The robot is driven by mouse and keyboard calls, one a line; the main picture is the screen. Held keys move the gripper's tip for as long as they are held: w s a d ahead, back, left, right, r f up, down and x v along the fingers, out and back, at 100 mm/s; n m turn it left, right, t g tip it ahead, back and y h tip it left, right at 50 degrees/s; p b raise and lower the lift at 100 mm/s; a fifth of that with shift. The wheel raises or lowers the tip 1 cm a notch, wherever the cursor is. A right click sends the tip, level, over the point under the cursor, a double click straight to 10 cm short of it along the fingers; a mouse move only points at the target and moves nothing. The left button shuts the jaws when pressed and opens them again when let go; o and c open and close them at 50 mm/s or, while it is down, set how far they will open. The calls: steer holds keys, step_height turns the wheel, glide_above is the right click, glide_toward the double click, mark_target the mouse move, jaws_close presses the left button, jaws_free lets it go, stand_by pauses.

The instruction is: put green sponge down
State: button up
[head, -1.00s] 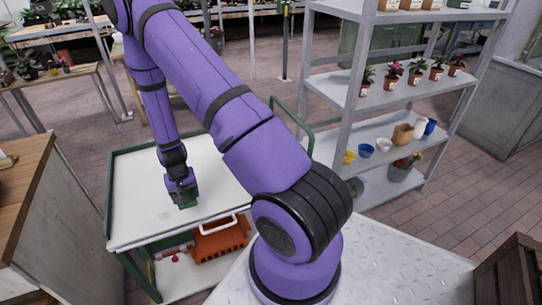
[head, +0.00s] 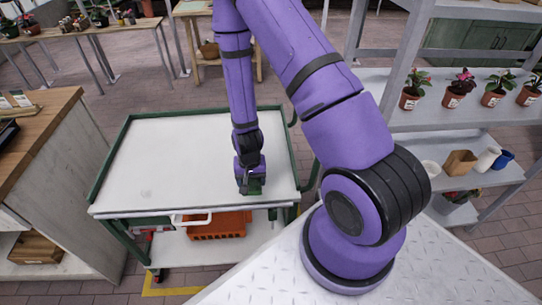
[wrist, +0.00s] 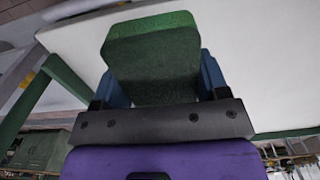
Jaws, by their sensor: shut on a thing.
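The green sponge (wrist: 152,62) fills the upper middle of the wrist view, between the two blue fingers of my gripper (wrist: 155,85). My gripper is shut on it. In the head view my gripper (head: 250,184) points down over the near right part of the white cart top (head: 165,160), and the sponge (head: 254,187) shows as a dark green patch below it. I cannot tell whether the sponge touches the cart top.
The cart top is clear apart from my gripper and has a green raised rim. An orange crate (head: 218,225) is on its lower shelf. A wooden-topped counter (head: 42,125) stands at left. A grey rack (head: 455,95) with potted plants and bowls stands at right.

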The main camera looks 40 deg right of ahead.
steer(key=w+d, duration=0.3)
steer(key=w+d+f, duration=0.1)
steer(key=w+d, duration=0.2)
steer(key=d, duration=0.1)
steer(key=w+d, duration=0.4)
steer(key=shift+w+d+f, duration=0.1)
steer(key=shift+d+f, duration=0.1)
steer(key=shift+f, duration=0.05)
steer(key=shift+w+d+f, duration=0.1)
steer(key=shift+d+f, duration=0.05)
steer(key=shift+f, duration=1.6)
steer(key=shift+f, duration=0.1)
steer(key=o, duration=1)
steer(key=shift+c, duration=0.2)
